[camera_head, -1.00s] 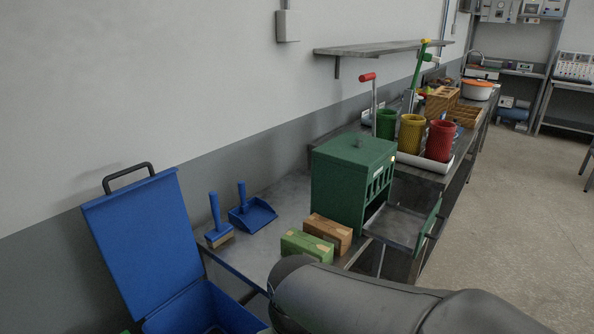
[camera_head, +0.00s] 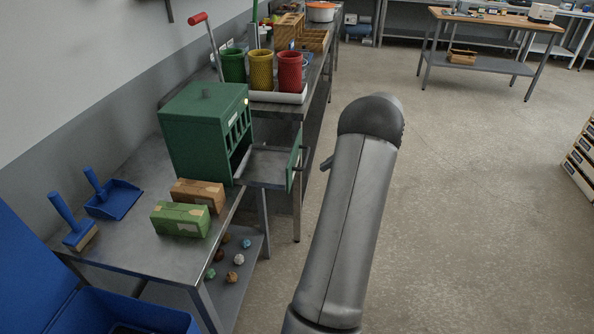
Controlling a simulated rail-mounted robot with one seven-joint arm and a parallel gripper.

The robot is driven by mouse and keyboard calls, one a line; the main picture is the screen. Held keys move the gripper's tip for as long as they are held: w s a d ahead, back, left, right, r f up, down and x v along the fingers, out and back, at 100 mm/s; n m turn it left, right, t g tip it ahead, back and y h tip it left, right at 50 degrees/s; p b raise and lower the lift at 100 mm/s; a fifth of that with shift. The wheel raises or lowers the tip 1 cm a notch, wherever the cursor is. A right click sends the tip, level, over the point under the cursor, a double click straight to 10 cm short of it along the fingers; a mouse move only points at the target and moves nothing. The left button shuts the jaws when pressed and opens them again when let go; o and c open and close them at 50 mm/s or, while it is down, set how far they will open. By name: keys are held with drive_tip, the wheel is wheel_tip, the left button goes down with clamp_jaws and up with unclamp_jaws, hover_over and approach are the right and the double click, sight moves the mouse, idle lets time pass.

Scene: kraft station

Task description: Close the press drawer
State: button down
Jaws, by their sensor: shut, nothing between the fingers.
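The green press (camera_head: 205,135) stands on the metal bench. Its drawer (camera_head: 268,167) is pulled out to the right, over the bench edge. The drawer's green front panel (camera_head: 295,158) stands away from the press body. The drawer tray looks empty in the part that shows. My arm rises to the right of the drawer, and a small dark part sticks out from its left side near the front panel. I cannot make out my gripper or its fingers; the arm hides what is behind it.
A green box (camera_head: 180,220) and a brown box (camera_head: 198,194) lie before the press. A blue brush (camera_head: 72,222), a dustpan (camera_head: 113,198) and a blue bin (camera_head: 120,312) are at left. Green, yellow and red cups (camera_head: 289,71) stand behind. Open floor (camera_head: 470,200) lies at right.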

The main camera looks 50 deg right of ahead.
drive_tip(key=s+d, duration=0.1)
drive_tip(key=d, duration=0.1)
drive_tip(key=p, duration=0.3)
approach(290, 182)
drive_tip(key=s+f+x, duration=0.1)
drive_tip(key=x, duration=0.4)
drive_tip(key=shift+w+a+m, duration=0.15)
drive_tip(key=shift+w+m, duration=0.25)
drive_tip(key=shift+w, duration=0.4)
drive_tip(key=shift+w, duration=0.1)
